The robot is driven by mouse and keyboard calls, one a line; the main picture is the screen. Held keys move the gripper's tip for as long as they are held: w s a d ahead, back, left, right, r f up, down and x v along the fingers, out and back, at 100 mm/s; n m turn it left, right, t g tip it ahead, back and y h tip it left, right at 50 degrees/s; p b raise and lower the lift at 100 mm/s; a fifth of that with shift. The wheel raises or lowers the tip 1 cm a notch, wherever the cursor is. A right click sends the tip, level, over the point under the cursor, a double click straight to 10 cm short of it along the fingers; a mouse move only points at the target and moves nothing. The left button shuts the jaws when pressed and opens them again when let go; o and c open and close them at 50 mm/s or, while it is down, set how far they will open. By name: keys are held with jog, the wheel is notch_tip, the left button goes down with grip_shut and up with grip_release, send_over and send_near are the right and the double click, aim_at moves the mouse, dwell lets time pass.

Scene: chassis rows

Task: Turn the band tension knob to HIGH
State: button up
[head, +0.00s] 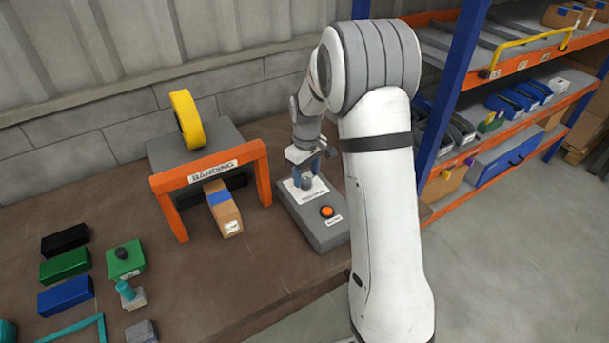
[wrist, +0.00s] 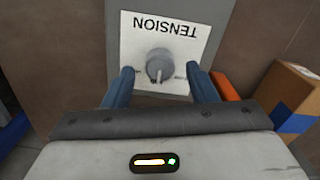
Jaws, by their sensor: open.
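The tension knob (wrist: 159,66) is a grey round knob with a pale pointer line, on a white plate (wrist: 190,55) marked TENSION, upside down in the wrist view. The pointer points toward the bottom of that view; the setting labels are too blurred or covered to read. The plate sits on the grey control box (head: 325,235) in the head view. My gripper (wrist: 164,80) is open, its two blue fingers on either side of the knob with gaps showing. In the head view my gripper (head: 305,175) is over the plate and hides most of the knob.
An orange button (head: 326,211) is on the box's near part. The orange BANDING frame (head: 258,170) stands left, with a cardboard box (head: 224,210) under it and a yellow roll (head: 187,120) above. Several small blocks lie on the bench at left. An orange-and-blue shelf (head: 470,150) stands right.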

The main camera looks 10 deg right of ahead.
jog(key=shift+f, duration=0.8)
jog(key=shift+c, duration=0.5)
